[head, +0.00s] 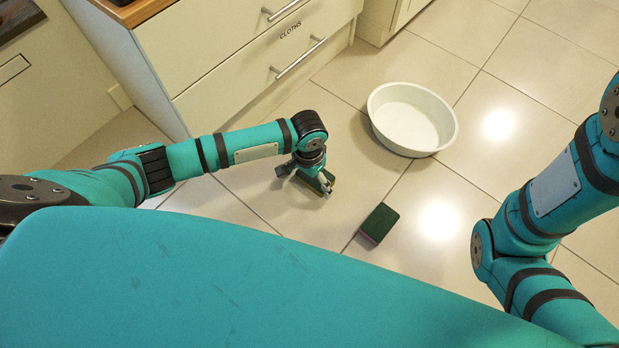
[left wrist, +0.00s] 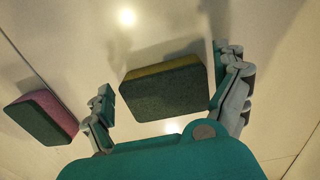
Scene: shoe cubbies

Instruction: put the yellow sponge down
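The yellow sponge (left wrist: 163,92), with a dark green scouring face, lies between the two spread fingers of my left gripper (left wrist: 163,92) in the left wrist view. A narrow gap shows between the left finger and the sponge; the right finger is very close to its other end, and I cannot tell if they touch. The sponge appears to be at floor level. In the head view, my left gripper (head: 325,182) is low over the tiles and mostly hides the yellow sponge. My right arm shows at the right, but its gripper is out of view.
A pink sponge with a green face (head: 379,223) lies on the floor to the right of my left gripper; it also shows in the left wrist view (left wrist: 42,117). A white basin (head: 445,101) stands behind it. A drawer cabinet (head: 225,45) is at the back left. Tiles between are clear.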

